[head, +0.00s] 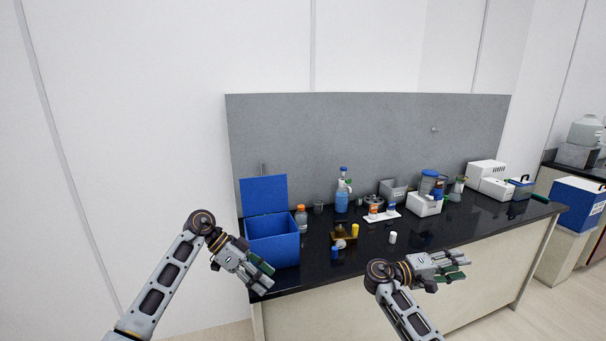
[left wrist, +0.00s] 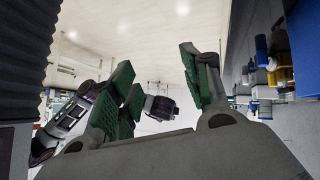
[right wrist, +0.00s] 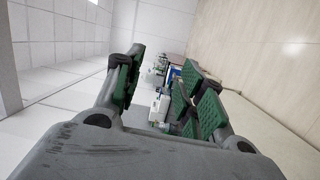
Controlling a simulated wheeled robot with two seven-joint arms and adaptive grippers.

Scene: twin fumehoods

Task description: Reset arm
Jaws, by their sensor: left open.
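My left arm comes in from the left in the head view, bent at a dark joint. Its left gripper (head: 262,277) hangs by the bench's front left edge, in front of the blue box. In the left wrist view the left gripper (left wrist: 158,82) has its green pads apart, with nothing between them. My right arm rises from the bottom of the head view. Its right gripper (head: 460,266) points right, in front of the bench. In the right wrist view the right gripper (right wrist: 163,82) has its pads apart and empty.
An open blue box (head: 272,244) stands at the left end of the black bench (head: 420,236). Bottles, including a blue wash bottle (head: 342,203), and small containers stand along it. A white device (head: 486,174) stands at the back right. The bench's front right is clear.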

